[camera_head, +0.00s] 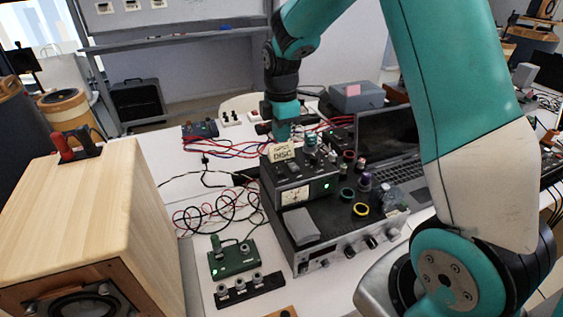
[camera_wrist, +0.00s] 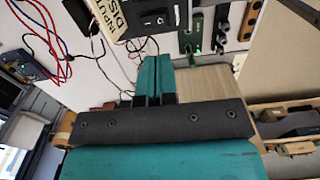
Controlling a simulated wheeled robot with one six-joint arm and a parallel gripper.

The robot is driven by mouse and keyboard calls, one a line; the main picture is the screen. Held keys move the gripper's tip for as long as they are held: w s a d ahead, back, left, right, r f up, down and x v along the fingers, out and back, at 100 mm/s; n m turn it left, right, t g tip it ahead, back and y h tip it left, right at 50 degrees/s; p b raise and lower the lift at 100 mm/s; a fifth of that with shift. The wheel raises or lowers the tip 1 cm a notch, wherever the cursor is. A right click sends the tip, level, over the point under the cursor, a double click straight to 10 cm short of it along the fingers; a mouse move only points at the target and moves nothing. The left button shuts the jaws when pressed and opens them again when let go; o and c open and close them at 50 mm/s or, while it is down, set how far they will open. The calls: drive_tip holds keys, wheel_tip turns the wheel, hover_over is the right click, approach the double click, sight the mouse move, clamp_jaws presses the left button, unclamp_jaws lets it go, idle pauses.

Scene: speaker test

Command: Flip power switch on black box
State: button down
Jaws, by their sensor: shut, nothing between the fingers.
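The black box (camera_head: 305,188) has a dial on its front and a small green light. It sits on a larger black unit with knobs. In the wrist view my teal fingers (camera_wrist: 153,62) lie side by side below the black box (camera_wrist: 140,28), whose near face carries a small fitting (camera_wrist: 157,19). I cannot tell that fitting's position, or whether the fingers touch the box.
A wooden speaker (camera_head: 90,220) stands at the left. A green board (camera_head: 233,258) and a black terminal strip (camera_head: 250,290) lie in front. Loose red and black cables (camera_head: 212,215) cover the table left of the box. A laptop (camera_head: 390,135) stands behind at the right.

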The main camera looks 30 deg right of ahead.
sight(282, 172)
wheel_tip(282, 172, down, 10)
drive_tip(key=shift+p, duration=1.25)
drive_tip(key=shift+f, duration=0.1)
drive_tip(key=shift+f+b, duration=0.35)
drive_tip(key=shift+b, duration=0.05)
drive_tip(key=shift+s+r, duration=0.15)
